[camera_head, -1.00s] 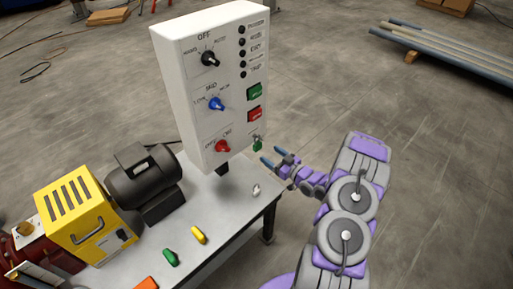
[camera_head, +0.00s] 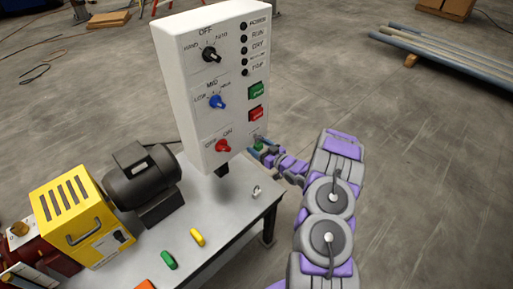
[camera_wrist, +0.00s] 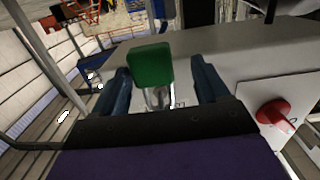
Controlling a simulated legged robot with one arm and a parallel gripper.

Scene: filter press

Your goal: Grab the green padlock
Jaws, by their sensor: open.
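The green padlock (camera_head: 259,141) hangs at the lower right of the white control panel's face, below the green and red buttons. My gripper (camera_head: 262,149) is at the padlock and partly covers it in the head view. In the wrist view, the padlock's green body (camera_wrist: 151,66) and its metal shackle (camera_wrist: 158,97) appear between the two blue fingers of my gripper (camera_wrist: 163,84). The fingers are open, with a visible gap on each side of the padlock. I cannot tell whether either finger touches it.
The white control panel (camera_head: 188,85) stands above the metal table (camera_head: 220,213). Its red knob (camera_head: 223,146) also shows near my gripper in the wrist view (camera_wrist: 273,111). A green item (camera_head: 168,260), a yellow item (camera_head: 197,238) and a motor (camera_head: 143,177) are on the table.

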